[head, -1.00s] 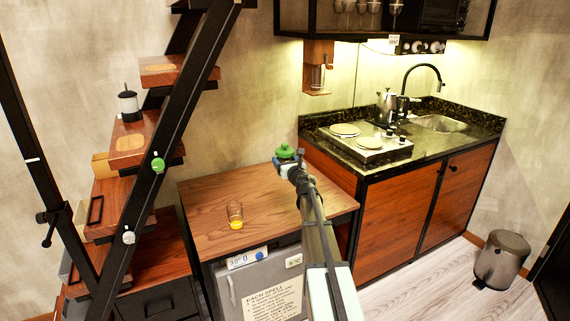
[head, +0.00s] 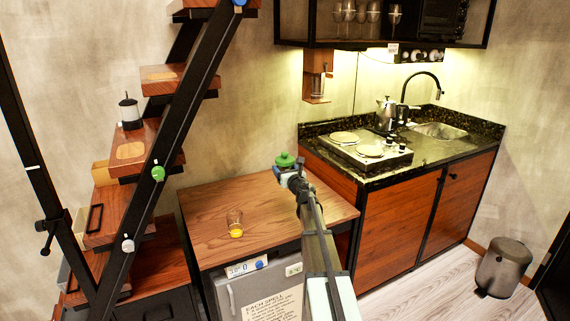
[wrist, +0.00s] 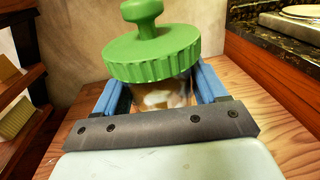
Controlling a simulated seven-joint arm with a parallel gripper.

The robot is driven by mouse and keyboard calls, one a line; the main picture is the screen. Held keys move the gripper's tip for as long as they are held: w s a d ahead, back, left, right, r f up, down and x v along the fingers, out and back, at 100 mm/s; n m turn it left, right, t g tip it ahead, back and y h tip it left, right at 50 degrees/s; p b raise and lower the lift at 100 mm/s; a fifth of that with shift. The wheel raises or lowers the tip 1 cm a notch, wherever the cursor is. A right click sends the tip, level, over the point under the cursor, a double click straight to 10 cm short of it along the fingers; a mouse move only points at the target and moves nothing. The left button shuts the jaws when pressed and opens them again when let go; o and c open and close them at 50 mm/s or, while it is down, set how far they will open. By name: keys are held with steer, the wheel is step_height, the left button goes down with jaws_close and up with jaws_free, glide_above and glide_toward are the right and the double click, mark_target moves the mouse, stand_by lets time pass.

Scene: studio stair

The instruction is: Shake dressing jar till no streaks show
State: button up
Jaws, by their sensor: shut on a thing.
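The dressing jar has a ribbed green lid (head: 285,160) with a round knob on top. In the wrist view its clear body (wrist: 155,95) shows below the lid (wrist: 150,52), with uneven white and amber-brown patches inside. My gripper (head: 291,175) is shut on the jar body, one blue finger on each side in the wrist view (wrist: 160,95). The jar is held close to upright over the back right of the wooden top. Its lower part is hidden by my gripper, so I cannot tell its height above the wood.
A glass with yellow in its bottom (head: 235,224) stands on the wooden top (head: 205,205), left of my arm. The stone counter (head: 440,150) with hotplates (head: 370,150) rises to the right. The black-framed stair (head: 135,215) stands at left. The wood between glass and jar is clear.

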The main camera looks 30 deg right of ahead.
mark_target(286, 156)
step_height(286, 156, up, 6)
steer(key=shift+r, duration=0.1)
step_height(286, 156, down, 7)
steer(key=shift+r, duration=0.2)
step_height(286, 156, up, 6)
steer(key=shift+r, duration=0.25)
step_height(286, 156, down, 6)
steer(key=shift+f, duration=0.25)
steer(key=shift+r, duration=0.1)
step_height(286, 156, up, 6)
steer(key=shift+r, duration=0.15)
steer(key=shift+f, duration=3.3)
steer(key=shift+r, duration=0.15)
